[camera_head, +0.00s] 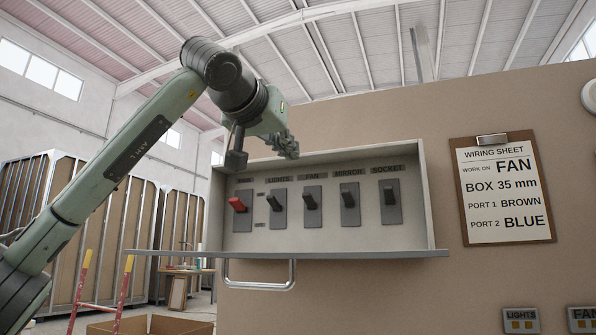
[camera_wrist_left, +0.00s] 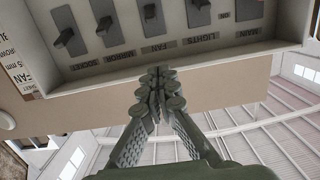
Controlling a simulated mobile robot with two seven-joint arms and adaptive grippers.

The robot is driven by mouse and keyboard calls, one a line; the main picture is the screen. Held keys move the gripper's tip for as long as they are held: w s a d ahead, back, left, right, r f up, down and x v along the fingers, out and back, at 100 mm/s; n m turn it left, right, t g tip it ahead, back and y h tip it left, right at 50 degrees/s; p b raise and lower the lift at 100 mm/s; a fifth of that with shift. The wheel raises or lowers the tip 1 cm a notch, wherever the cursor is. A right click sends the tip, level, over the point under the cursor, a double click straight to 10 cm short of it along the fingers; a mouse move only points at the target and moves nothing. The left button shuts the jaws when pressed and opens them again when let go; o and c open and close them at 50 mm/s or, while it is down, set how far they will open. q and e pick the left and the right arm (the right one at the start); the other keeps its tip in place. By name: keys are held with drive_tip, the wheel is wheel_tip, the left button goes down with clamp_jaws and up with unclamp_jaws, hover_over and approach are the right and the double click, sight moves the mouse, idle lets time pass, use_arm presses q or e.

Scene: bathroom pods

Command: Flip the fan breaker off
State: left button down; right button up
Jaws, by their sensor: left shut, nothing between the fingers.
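The fan breaker (camera_head: 311,201) is a dark lever on a grey plate under the FAN label, middle of the row in the open breaker box (camera_head: 432,215). Its lever sits in the upper part of its plate, like its neighbours. In the left wrist view, which is upside down, the fan breaker (camera_wrist_left: 151,14) is at the top edge, partly cut off. My left gripper (camera_head: 291,151) is at the box's top edge, above the LIGHTS and FAN labels. Its fingertips (camera_wrist_left: 161,75) are together and empty, apart from the levers. My right gripper is out of view.
The red main lever (camera_head: 237,205) and lights breaker (camera_head: 273,204) are left of the fan; the mirror (camera_head: 348,202) and socket (camera_head: 390,198) breakers are right. The lowered cover (camera_head: 400,254) with its handle (camera_head: 260,286) projects below. A wiring sheet (camera_head: 502,195) hangs right.

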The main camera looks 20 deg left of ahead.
sight(312, 177)
use_arm(q)
drive_tip(key=w, duration=0.3)
drive_tip(key=w+f, duration=0.1)
drive_tip(key=w, duration=0.2)
drive_tip(key=w+p, duration=0.1)
drive_tip(key=w, duration=0.2)
drive_tip(key=shift+w+d+f, duration=0.2)
drive_tip(key=shift+w, duration=0.2)
drive_tip(key=shift+s+f+b, duration=0.25)
drive_tip(key=shift+s+f, duration=0.1)
drive_tip(key=shift+f, duration=0.25)
drive_tip(key=shift+s+f+b, duration=0.2)
drive_tip(key=shift+s+f, duration=0.15)
drive_tip(key=shift+f, duration=0.2)
drive_tip(key=shift+s+f, duration=0.3)
drive_tip(key=shift+f, duration=0.15)
drive_tip(key=shift+a, duration=0.1)
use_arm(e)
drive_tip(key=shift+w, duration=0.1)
